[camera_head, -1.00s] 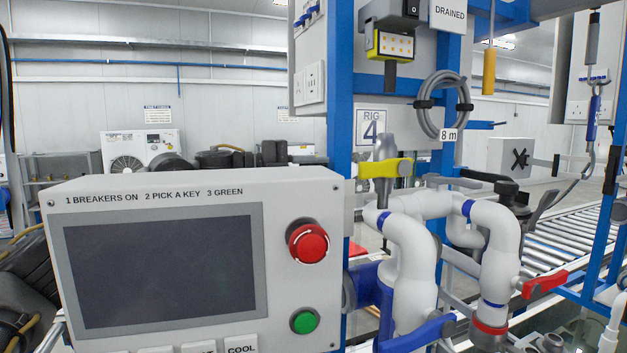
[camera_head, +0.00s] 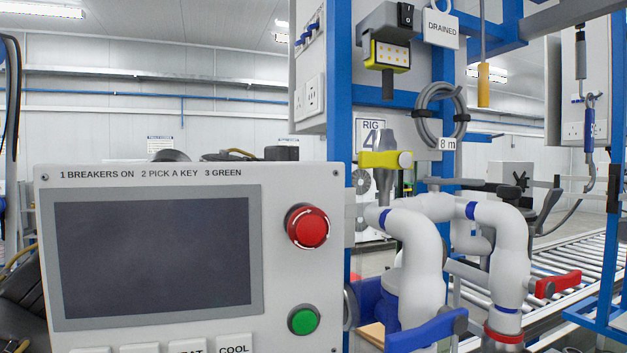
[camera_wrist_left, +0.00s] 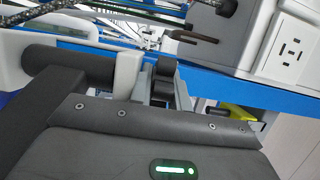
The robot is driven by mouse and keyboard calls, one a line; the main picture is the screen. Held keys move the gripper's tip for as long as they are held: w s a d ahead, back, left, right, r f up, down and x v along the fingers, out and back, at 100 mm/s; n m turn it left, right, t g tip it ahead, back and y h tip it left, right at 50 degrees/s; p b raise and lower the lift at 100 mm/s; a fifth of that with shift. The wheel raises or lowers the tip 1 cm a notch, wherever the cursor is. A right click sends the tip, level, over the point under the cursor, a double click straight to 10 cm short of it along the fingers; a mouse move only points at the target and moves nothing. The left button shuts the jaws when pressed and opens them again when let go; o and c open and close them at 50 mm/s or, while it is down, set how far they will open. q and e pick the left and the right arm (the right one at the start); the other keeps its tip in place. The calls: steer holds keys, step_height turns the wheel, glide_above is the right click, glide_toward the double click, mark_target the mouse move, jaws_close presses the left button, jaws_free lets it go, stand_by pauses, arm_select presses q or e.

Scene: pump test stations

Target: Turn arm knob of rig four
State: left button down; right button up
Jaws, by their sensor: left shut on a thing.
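I cannot make this gripper out in the head view. My right gripper is not in view. A yellow lever (camera_head: 385,160) stands on the rig's pipework, right of the post.
A console with a dark screen (camera_head: 155,255), red button (camera_head: 308,227) and green button (camera_head: 303,320) fills the front left. White pipes (camera_head: 418,250) with a blue lever (camera_head: 427,330) and red lever (camera_head: 558,285) stand at right. Wall sockets (camera_wrist_left: 290,55) are in the wrist view.

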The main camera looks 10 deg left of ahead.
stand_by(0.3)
arm_select(q)
steer(key=c, duration=1.3)
jaws_free()
